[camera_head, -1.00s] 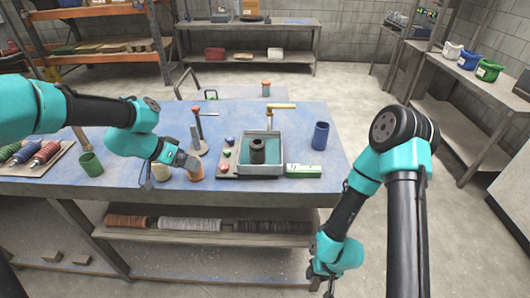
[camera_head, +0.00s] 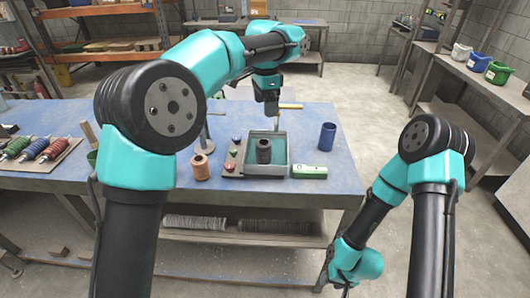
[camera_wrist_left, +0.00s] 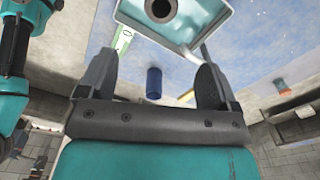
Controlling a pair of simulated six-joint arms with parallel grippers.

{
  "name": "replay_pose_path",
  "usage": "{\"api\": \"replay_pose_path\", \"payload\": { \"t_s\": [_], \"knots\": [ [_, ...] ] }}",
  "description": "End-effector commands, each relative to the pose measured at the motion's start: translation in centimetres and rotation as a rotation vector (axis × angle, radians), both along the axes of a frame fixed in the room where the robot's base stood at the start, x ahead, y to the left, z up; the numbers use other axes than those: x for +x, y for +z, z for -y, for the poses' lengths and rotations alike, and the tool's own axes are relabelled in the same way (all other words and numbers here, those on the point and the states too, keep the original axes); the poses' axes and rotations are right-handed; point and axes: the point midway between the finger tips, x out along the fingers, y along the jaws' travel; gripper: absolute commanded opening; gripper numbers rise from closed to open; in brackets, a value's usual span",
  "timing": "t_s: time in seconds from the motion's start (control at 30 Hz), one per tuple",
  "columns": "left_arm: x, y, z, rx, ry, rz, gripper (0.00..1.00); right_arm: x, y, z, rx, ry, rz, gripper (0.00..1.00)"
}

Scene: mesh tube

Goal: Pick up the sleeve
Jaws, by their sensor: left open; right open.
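The dark hollow sleeve (camera_head: 264,151) stands upright in a shallow grey tray (camera_head: 287,160) with a teal floor. From above, its open bore shows at the top of the left wrist view (camera_wrist_left: 161,8). My left gripper (camera_head: 272,112) points down in the head view, above the tray's far side. In the left wrist view its two fingers (camera_wrist_left: 155,84) are wide apart with nothing gripped; the sleeve lies beyond them, not between them. My right gripper (camera_head: 335,284) hangs low in front of the table's right end, small in view, open and away from the sleeve.
A blue cup (camera_head: 327,137) stands right of the tray, a green and white box (camera_head: 310,173) in front of it. A copper-coloured spool (camera_head: 202,166) and a stand (camera_head: 205,141) are left of the tray. Several coloured coils (camera_head: 38,148) lie far left. The table's front right is clear.

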Motion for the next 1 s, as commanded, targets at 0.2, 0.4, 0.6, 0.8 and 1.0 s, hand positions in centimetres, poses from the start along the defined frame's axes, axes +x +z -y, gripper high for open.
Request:
{"api": "replay_pose_path", "payload": {
  "t_s": [0.2, 0.4, 0.6, 0.8, 1.0],
  "knots": [
    [0.0, -1.0, 0.0, 0.0, -0.001, -0.002, 0.85, 0.0, 0.0, 0.0, 0.0, 0.0, 0.0, 0.43],
    [0.0, -4.1, -0.1, 0.001, -0.002, -0.003, 0.85, 0.0, 0.0, 0.0, 0.0, 0.0, 0.0, 0.43],
    [0.0, -7.5, -0.1, -0.001, 0.0, -0.003, 0.85, 0.0, 0.0, 0.0, 0.0, 0.0, 0.0, 0.43],
    [-0.1, -10.7, -0.1, -0.001, -0.001, -0.003, 0.85, 0.0, 0.0, 0.0, 0.0, 0.0, 0.0, 0.43],
    [0.0, -12.3, -0.1, -0.002, -0.001, 0.0, 0.85, 0.0, 0.0, 0.0, 0.0, 0.0, 0.0, 0.43]
  ]
}}
